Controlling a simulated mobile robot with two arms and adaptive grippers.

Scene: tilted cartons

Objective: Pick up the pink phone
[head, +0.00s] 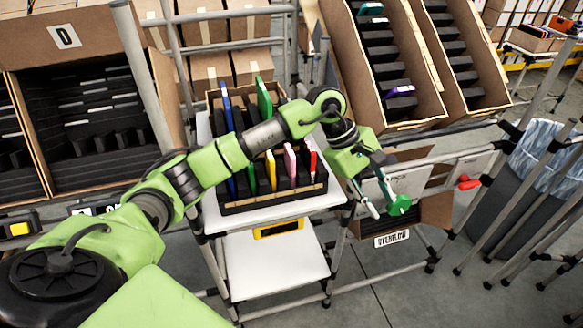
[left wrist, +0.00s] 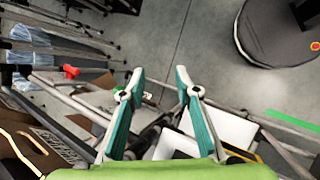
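The pink phone (head: 290,164) stands upright in a black slotted rack (head: 275,201) on the white cart, between a yellow phone (head: 270,170) and a red phone (head: 313,163). My left gripper (head: 385,208) is to the right of the rack, pointing down, apart from the phones. The left wrist view shows its two teal fingers (left wrist: 159,80) spread apart with nothing between them. The pink phone cannot be made out in that view. My left arm crosses in front of the rack's upper part and hides some of it. My right gripper is not in view.
Blue (head: 229,107) and green phones (head: 264,99) stand taller in the same rack. Tilted cartons (head: 337,37) with black slots stand behind it. An overflow carton (head: 437,209) is below my left gripper. A grey bin (head: 518,189) stands at right.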

